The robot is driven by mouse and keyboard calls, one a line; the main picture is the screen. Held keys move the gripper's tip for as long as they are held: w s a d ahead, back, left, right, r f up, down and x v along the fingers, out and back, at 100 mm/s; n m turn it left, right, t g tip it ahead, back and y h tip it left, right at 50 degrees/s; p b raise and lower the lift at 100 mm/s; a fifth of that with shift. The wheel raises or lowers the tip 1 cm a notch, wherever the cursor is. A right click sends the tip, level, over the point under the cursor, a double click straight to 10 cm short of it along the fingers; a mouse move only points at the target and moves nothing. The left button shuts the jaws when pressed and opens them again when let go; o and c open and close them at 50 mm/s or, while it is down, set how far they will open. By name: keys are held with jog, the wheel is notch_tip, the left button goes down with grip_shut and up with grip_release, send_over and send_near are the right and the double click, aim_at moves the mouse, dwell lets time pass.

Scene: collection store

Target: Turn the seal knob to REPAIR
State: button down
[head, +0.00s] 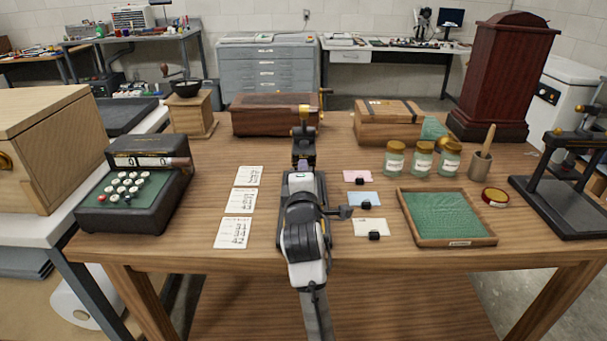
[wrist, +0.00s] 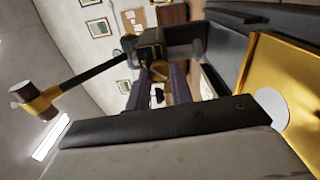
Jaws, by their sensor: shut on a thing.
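My gripper (head: 303,167) is at the black seal press (head: 304,145), which stands upright in the middle of the table with a brass top (head: 305,112). In the wrist view, the two purplish-grey fingers (wrist: 159,73) reach the black body of the press and are shut on a small part between them, apparently the seal knob. The knob is mostly hidden by the fingers, and no REPAIR mark or pointer can be read. A lever with a brass and brown end (wrist: 38,103) sticks out from the press to the left in the wrist view.
Three number cards (head: 242,202) lie left of my arm; three coloured cards (head: 364,199) with black clips lie close on its right. A wooden box (head: 273,118) is behind the press. A green-lined tray (head: 449,218), jars (head: 422,161) and another black press (head: 570,185) stand right.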

jog(key=shift+r+m, duration=0.15)
jog(key=shift+m, duration=0.35)
jog(key=c, duration=1.2)
grip_release()
jog(key=shift+c, duration=0.2)
